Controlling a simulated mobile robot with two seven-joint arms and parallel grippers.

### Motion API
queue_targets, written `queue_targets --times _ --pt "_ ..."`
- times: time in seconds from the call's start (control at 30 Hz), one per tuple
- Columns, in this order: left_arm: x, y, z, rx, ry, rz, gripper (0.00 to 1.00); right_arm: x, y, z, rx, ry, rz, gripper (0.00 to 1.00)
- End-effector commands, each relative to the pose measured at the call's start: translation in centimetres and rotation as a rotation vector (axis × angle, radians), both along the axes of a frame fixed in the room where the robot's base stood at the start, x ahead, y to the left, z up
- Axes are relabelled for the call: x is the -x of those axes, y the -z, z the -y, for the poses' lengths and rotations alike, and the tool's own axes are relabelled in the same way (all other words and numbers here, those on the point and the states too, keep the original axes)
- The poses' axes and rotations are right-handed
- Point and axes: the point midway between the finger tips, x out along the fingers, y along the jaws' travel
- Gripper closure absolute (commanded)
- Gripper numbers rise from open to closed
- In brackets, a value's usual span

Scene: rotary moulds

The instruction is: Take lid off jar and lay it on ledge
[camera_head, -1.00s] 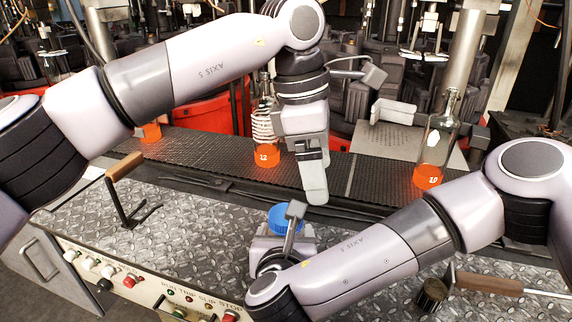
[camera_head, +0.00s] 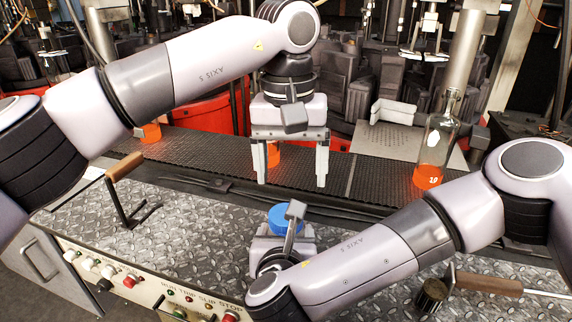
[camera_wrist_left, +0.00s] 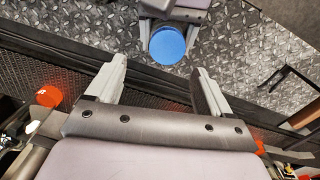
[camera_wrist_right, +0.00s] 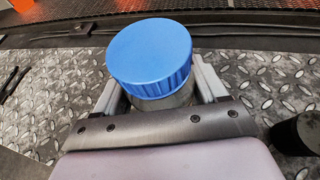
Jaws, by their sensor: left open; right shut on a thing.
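The jar has a blue ribbed lid (camera_head: 284,219), which sits on top of it. In the right wrist view the lid (camera_wrist_right: 149,57) covers most of the jar (camera_wrist_right: 168,101), whose grey side shows just below it. My right gripper (camera_wrist_right: 160,95) is shut on the jar's body, below the lid. My left gripper (camera_head: 292,182) is open and empty, fingers pointing down, above and behind the lid. In the left wrist view the lid (camera_wrist_left: 167,46) lies beyond the open fingers, apart from them. The diamond-plate ledge (camera_head: 190,245) lies around the jar.
Glass bottles with orange bases stand on the dark conveyor, one at right (camera_head: 430,160). Control knobs (camera_head: 130,281) line the front.

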Motion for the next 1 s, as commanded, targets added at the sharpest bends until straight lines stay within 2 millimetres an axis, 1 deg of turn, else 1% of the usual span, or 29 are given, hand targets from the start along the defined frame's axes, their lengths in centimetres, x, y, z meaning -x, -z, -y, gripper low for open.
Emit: queue_targets --times 0.13,0.27,0.33,0.47,0.6,0.73,0.9,1.0 --pt "-0.2 0.1 -0.6 -0.026 0.119 0.005 0.19 0.0 0.0 0.0 0.000 0.000 0.000 1.00" --pt "-0.2 0.2 -0.8 -0.037 0.169 0.006 0.19 0.0 0.0 0.0 0.000 0.000 0.000 1.00" --pt "-0.2 0.6 -0.9 -0.039 0.180 0.005 0.19 0.0 0.0 0.0 0.000 0.000 0.000 1.00" --pt "-0.2 2.3 -0.8 -0.039 0.182 0.003 0.19 0.0 0.0 0.0 0.000 0.000 0.001 1.00" --pt "-0.2 4.5 -0.8 -0.038 0.180 0.003 0.19 0.0 0.0 0.0 0.000 0.000 0.001 1.00" --pt "-0.2 6.4 -0.8 -0.038 0.180 0.003 0.19 0.0 0.0 0.0 0.000 0.000 0.001 1.00" --pt "-0.2 7.8 -0.8 -0.036 0.179 0.005 0.19 0.0 0.0 0.0 0.000 0.000 0.001 1.00" --pt "-0.2 8.1 -0.8 -0.037 0.179 0.005 0.19 0.0 0.0 0.0 0.000 0.000 0.000 1.00"
